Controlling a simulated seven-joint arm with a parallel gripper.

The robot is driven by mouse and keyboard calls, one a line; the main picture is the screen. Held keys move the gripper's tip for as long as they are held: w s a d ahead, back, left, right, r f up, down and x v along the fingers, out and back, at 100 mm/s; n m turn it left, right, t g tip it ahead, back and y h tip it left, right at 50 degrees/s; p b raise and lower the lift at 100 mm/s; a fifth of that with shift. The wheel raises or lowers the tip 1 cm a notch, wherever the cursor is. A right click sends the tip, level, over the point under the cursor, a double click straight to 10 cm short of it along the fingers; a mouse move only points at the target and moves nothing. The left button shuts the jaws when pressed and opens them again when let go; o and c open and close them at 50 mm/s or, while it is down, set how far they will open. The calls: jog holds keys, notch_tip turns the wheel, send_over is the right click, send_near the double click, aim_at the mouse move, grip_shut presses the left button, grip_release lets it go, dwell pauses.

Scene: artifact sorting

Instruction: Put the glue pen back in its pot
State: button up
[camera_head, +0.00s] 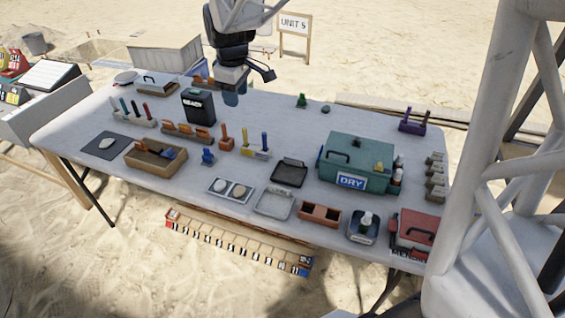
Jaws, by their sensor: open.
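My gripper (250,82) hangs over the back middle of the table, beside the black READY box. Its jaws are open, and no held thing can be made out. I cannot tell for sure which thing is the glue pen or its pot. A small orange holder (226,143) stands mid-table with an upright orange piece in it. Right of it, a pale rack (256,153) holds upright yellow and blue sticks. A small blue object (207,157) stands in front of the orange holder. All are nearer the front edge than my gripper.
The black READY box (198,106) stands left of my gripper. A green DRY box (345,163), a red box (413,230), a wooden tray (172,168) and a rack of pens (133,121) crowd the table (300,128). The back middle has free room.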

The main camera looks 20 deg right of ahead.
jog(key=s+m+t, duration=0.1)
jog(key=s+m, duration=0.8)
jog(key=s, duration=2.2)
jog(key=shift+r, duration=0.3)
